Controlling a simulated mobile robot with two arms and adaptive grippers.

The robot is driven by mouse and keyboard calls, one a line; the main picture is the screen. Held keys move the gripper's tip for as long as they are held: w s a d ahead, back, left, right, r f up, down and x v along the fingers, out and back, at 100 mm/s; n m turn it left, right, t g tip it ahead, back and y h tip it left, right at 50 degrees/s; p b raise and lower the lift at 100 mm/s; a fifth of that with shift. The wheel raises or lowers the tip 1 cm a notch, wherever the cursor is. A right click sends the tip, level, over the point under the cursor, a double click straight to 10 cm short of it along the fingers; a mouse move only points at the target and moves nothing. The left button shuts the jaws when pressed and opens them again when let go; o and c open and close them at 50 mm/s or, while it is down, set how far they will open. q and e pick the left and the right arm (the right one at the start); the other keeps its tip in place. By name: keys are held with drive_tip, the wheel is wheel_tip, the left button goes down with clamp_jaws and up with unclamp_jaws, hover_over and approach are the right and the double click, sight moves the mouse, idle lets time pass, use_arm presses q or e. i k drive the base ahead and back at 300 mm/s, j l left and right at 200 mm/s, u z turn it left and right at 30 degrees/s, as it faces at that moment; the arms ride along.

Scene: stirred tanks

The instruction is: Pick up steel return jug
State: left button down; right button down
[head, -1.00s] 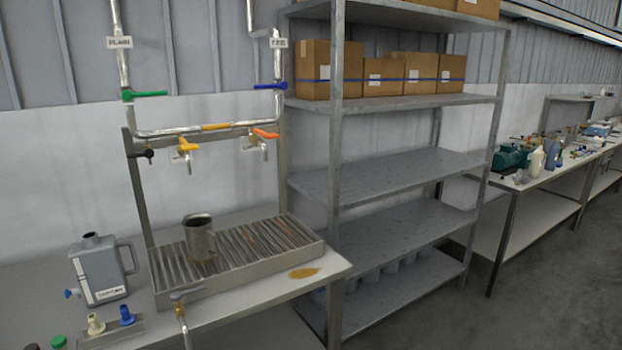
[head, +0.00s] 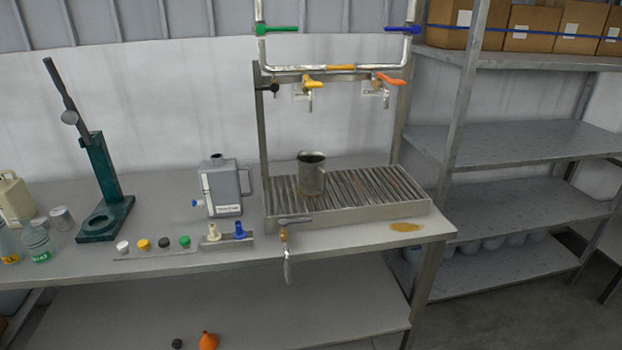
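A steel jug (head: 311,176) stands upright on the slatted drip grate (head: 400,213) in the head view, near the grate's left part. It is open at the top, has a handle on its right side, and looks dark inside. Yellow-handled (head: 313,84) and orange-handled (head: 388,81) taps hang from the pipe above the grate; the yellow one is above the jug. Neither of my grippers shows in the head view.
A grey jerrycan (head: 222,187) stands left of the grate. A drain tap (head: 286,236) projects from the grate's front. A brown puddle (head: 405,226) lies at the bench's right end. A green press (head: 101,190) and bottles stand farther left. Shelving (head: 510,148) is at the right.

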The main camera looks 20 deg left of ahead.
sight(312, 178)
drive_tip(key=i+j+u, duration=0.1)
drive_tip(key=j, duration=0.4)
drive_tip(key=i+j, duration=0.1)
drive_tip(key=j, duration=0.4)
drive_tip(key=i+j+u, duration=0.15)
drive_tip(key=j, duration=0.3)
drive_tip(key=k, duration=0.05)
